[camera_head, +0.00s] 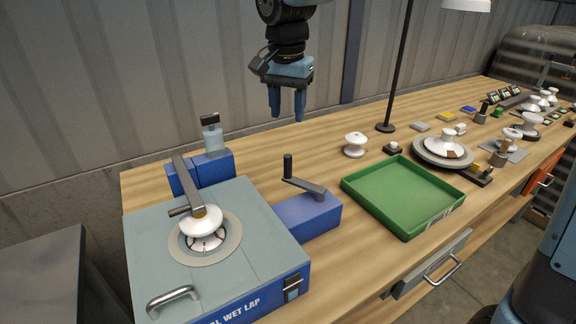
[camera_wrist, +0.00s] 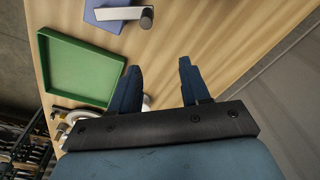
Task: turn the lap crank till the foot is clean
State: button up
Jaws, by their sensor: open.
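The wet lap (camera_head: 140,240) is a grey-topped blue box at the left of the bench. A white insulator (camera_head: 200,221) sits over its round lap plate (camera_head: 228,249), with a holding arm (camera_head: 188,187) reaching over it. The underside of the foot is hidden. The lap crank (camera_head: 303,184) is a dark lever with an upright black knob on a blue housing (camera_head: 318,217) at the lap's right side. In the wrist view the crank (camera_wrist: 125,13) shows at the top. My gripper (camera_head: 287,115) is open and empty, pointing down, above and behind the crank and apart from it.
A green tray (camera_head: 403,228) lies right of the crank. A loose white insulator (camera_head: 355,145) and a lamp pole (camera_head: 387,126) stand behind it. A bottle (camera_head: 213,135) stands behind the lap. A turntable (camera_head: 425,158) with an insulator is farther right.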

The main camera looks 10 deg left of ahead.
aim_at(288, 155)
jog(key=shift+g, duration=0.5)
jog(key=s+f, duration=0.1)
jog(key=f, duration=0.3)
jog(key=s+f, duration=0.1)
jog(key=f, duration=0.8)
jog(key=shift+s+d+f, duration=0.1)
jog(key=shift+s+d, duration=0.25)
jog(key=shift+s, duration=0.05)
jog(key=shift+c, duration=0.3)
grip_shut()
